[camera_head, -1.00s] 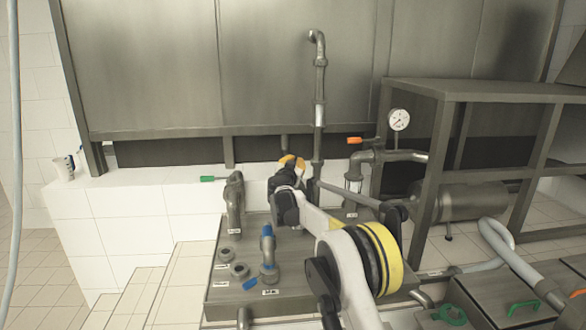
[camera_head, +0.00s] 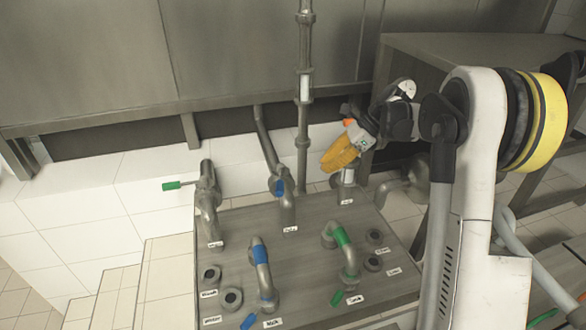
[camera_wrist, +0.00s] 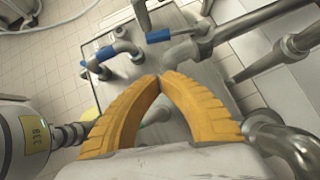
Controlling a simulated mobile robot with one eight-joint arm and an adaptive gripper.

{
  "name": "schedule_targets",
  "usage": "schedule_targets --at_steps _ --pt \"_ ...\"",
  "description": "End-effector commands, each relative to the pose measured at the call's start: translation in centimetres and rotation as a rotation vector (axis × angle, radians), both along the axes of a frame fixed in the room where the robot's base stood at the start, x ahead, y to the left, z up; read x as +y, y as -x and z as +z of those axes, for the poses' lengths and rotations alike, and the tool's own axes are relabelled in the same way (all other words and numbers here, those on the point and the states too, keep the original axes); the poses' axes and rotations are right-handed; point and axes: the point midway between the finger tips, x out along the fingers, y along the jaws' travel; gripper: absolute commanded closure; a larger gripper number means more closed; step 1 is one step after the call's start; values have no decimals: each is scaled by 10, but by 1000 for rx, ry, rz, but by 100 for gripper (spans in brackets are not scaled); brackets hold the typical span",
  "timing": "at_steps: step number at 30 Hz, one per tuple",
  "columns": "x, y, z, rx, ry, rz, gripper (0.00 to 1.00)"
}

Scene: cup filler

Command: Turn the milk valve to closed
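Several pipe valves stand on the grey metal panel (camera_head: 200,262) in the head view. A front pipe with a blue band (camera_head: 260,253) has a blue handle (camera_head: 248,321) and a label (camera_head: 272,322) that seems to read "Milk"; the small print is hard to be sure of. Behind it is another valve with a blue handle (camera_head: 278,187). My gripper (camera_head: 328,166) is above the back right of the panel, with its yellow-orange fingers pointing down and left. In the wrist view the fingertips (camera_wrist: 163,78) meet, with nothing visible held. A blue handle (camera_wrist: 158,36) shows beyond the fingertips.
A green-banded pipe (camera_head: 344,242) stands at front right. A green-handled valve (camera_head: 208,205) is at back left. A tall pipe (camera_head: 304,120) rises behind the panel, near my gripper. A metal frame (camera_head: 430,55) is at right. Space above the panel's front left is free.

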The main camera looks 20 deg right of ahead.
Motion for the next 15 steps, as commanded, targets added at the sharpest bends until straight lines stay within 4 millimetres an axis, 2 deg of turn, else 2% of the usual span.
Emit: schedule_targets --at_steps 5,15 --pt "14 -3 -19 1 -3 3 100" --pt "58 -16 -76 -1 -1 2 100"
